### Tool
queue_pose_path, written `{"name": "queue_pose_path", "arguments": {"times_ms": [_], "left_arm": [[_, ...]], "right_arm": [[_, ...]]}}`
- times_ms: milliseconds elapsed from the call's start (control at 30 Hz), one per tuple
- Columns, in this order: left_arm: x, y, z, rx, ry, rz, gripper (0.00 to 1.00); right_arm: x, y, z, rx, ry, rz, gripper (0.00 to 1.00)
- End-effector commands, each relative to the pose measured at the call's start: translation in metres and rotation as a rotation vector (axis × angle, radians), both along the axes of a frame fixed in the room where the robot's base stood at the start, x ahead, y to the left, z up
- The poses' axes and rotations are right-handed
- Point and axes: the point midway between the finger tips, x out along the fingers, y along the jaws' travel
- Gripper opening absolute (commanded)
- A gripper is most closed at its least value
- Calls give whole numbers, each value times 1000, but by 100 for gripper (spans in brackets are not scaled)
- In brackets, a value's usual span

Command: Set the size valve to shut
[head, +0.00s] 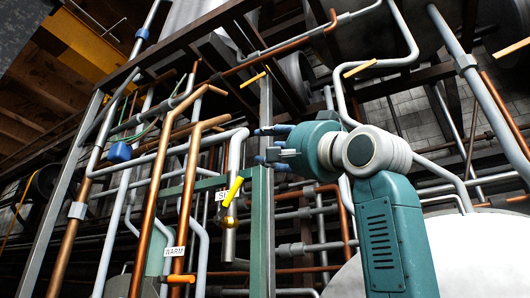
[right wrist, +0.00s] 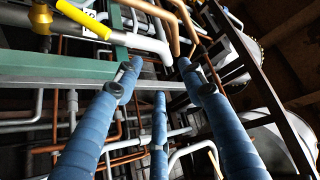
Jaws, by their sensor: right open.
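The size valve has a yellow handle (head: 233,191) tilted up to the right from a brass body (head: 229,221) on a grey pipe. A white label (head: 220,196) behind the handle shows only its first letters. In the right wrist view the yellow handle (right wrist: 84,18) and brass body (right wrist: 41,18) are at the top left, cut by the frame edge. My right gripper (head: 262,146) is up and right of the handle, apart from it. Its blue fingers (right wrist: 158,76) are spread with nothing between them. My left gripper is not in view.
A green upright post (head: 261,235) stands just right of the valve, and a green crossbar (right wrist: 70,66) lies near it. Copper pipes (head: 189,190) run close on the left. A WARM label (head: 175,251) sits above an orange handle (head: 181,279). A white tank (head: 470,255) is lower right.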

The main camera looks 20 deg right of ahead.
Motion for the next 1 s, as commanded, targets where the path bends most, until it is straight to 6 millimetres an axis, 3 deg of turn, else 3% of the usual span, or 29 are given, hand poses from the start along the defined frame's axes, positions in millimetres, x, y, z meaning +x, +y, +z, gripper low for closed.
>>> {"name": "queue_pose_path", "arguments": {"times_ms": [433, 933, 1000], "left_arm": [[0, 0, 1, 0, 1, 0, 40], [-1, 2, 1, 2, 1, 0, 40], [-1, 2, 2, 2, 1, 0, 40]], "right_arm": [[-26, -8, 11, 0, 1, -1, 40], [-29, -8, 11, 0, 1, -1, 40], [-28, -8, 11, -2, 1, -3, 30]]}}
